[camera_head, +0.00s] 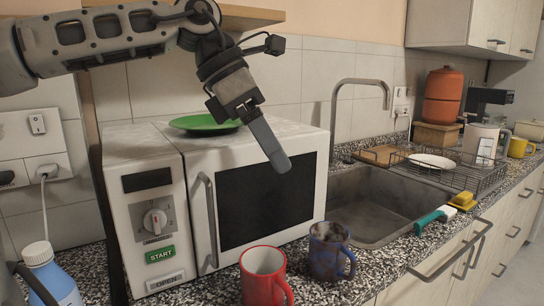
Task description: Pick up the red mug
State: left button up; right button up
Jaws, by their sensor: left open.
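The red mug (263,277) stands upright on the speckled counter at the bottom centre, in front of the microwave, with its handle towards the lower right. Its base is cut off by the picture's lower edge. My left gripper (272,148) is in front of the microwave door, well above the red mug and apart from it. It points down and to the right, open, with nothing seen in it. The fingers overlap in this view, so the gap between them is hidden. My right gripper is not in view.
A dark blue patterned mug (327,255) stands close to the right of the red mug. The white microwave (150,215) is behind, with a green plate (204,124) on top. A blue bottle (52,280) stands at the lower left. The sink (375,205) lies right.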

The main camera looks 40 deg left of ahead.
aim_at(264, 252)
pick_arm(q)
jog(key=f+m+g+y, duration=0.1)
jog(key=f, duration=0.5)
jog(key=f+m+g+y, duration=0.1)
jog(key=f+y, duration=0.1)
jog(key=f, duration=0.4)
jog(key=f+m+g+y, duration=0.1)
jog(key=f+y, duration=0.1)
jog(key=f, duration=0.4)
jog(key=shift+s+a+f, duration=0.25)
jog(key=shift+s+a, duration=0.05)
jog(key=shift+a, duration=0.05)
notch_tip(264, 252, down, 5)
jog(key=shift+s+r, duration=0.1)
jog(key=shift+r, duration=0.1)
jog(key=shift+f, duration=0.55)
jog(key=c, duration=1.4)
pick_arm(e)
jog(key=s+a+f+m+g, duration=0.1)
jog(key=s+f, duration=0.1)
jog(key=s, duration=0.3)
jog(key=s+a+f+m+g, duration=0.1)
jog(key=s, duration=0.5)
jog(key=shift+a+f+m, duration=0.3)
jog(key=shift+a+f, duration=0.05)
pick_arm(q)
jog(key=shift+r, duration=0.1)
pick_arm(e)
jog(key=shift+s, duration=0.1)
